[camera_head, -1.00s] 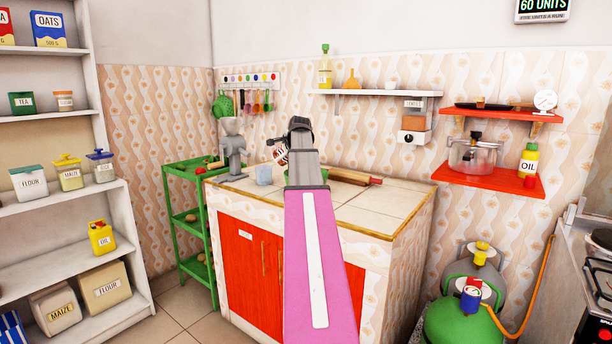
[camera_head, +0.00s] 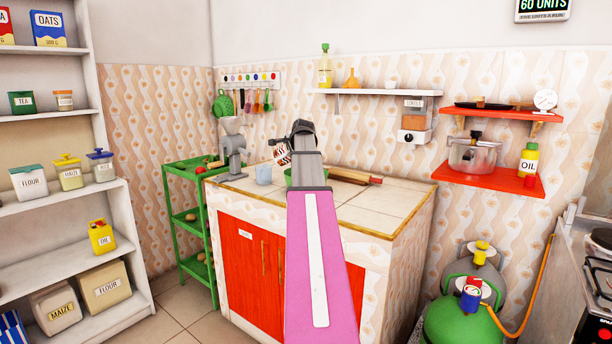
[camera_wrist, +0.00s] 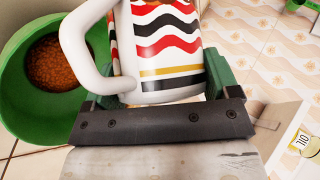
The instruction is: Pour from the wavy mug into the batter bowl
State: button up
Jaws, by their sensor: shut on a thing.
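The wavy mug (camera_wrist: 168,40) is white with black, red and gold wavy bands and a white handle on the left. My gripper (camera_wrist: 165,98) is shut on it. In the head view the mug (camera_head: 282,156) shows tilted beside my arm, above the counter. The green batter bowl (camera_wrist: 28,100) lies left of and below the mug in the wrist view, with brown, grainy contents in it. In the head view only a sliver of the bowl (camera_head: 289,179) shows; my arm hides the rest. The mug's opening and contents are not clearly seen.
A pale blue cup (camera_head: 263,175) and a grey grinder (camera_head: 232,150) stand left on the tiled counter (camera_head: 375,205). A rolling pin (camera_head: 355,177) lies right of my arm. The counter's front right is clear. A wall shelf (camera_head: 375,92) hangs above.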

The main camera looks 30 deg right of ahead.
jog(key=shift+s+d+f+m+t+y+p, duration=0.2)
jog(key=shift+f+m+t+y, duration=0.1)
jog(key=shift+f+t, duration=0.15)
jog(key=shift+s+d+f+m+t+y+p, duration=0.1)
jog(key=shift+f+m+t+y+p, duration=0.1)
jog(key=shift+f+t+y, duration=0.2)
dwell(1.1)
jog(key=shift+s+d+r+m+t, duration=0.2)
jog(key=shift+s+d+m+t, duration=0.2)
jog(key=shift+s+d+t, duration=0.3)
dwell(0.5)
jog(key=shift+s+d+f+m+t+y+p, duration=0.2)
jog(key=shift+f+m+t+y+p, duration=0.2)
jog(key=shift+f+t+y, duration=0.2)
dwell(0.7)
jog(key=shift+s+d+m+t, duration=0.25)
jog(key=shift+m+t, duration=0.25)
jog(key=shift+t, duration=0.15)
jog(key=shift+s+d+m+t, duration=0.15)
jog(key=shift+d+m+t, duration=0.05)
jog(key=shift+m+t, duration=0.35)
dwell(1.3)
jog(key=shift+s+d+r+m+t, duration=0.2)
jog(key=shift+r+m+t, duration=0.15)
jog(key=shift+r+t, duration=0.25)
